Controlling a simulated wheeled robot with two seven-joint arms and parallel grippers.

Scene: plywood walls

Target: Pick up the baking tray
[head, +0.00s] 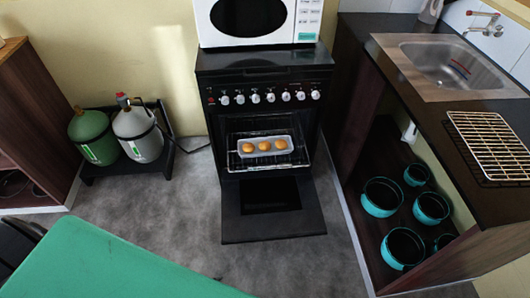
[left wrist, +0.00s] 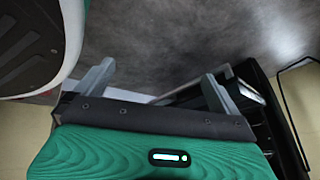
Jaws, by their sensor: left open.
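The baking tray (head: 267,155) is light-coloured and holds three golden buns. In the head view it sits on a rack inside the oven (head: 224,171), whose door (head: 235,222) is folded down. My left gripper (left wrist: 158,86) shows only in the left wrist view. Its two grey fingers are wide apart with nothing between them, over grey floor. The tray does not show in that view, so the gripper is away from it. My right gripper is in neither view.
A white microwave (head: 222,34) stands on the stove. Gas bottles (head: 138,130) are at left. At right, a counter (head: 432,88) carries a sink (head: 450,63) and wire rack (head: 490,145), with several teal pots (head: 381,197) beneath. Grey floor (head: 180,215) is clear left of the door.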

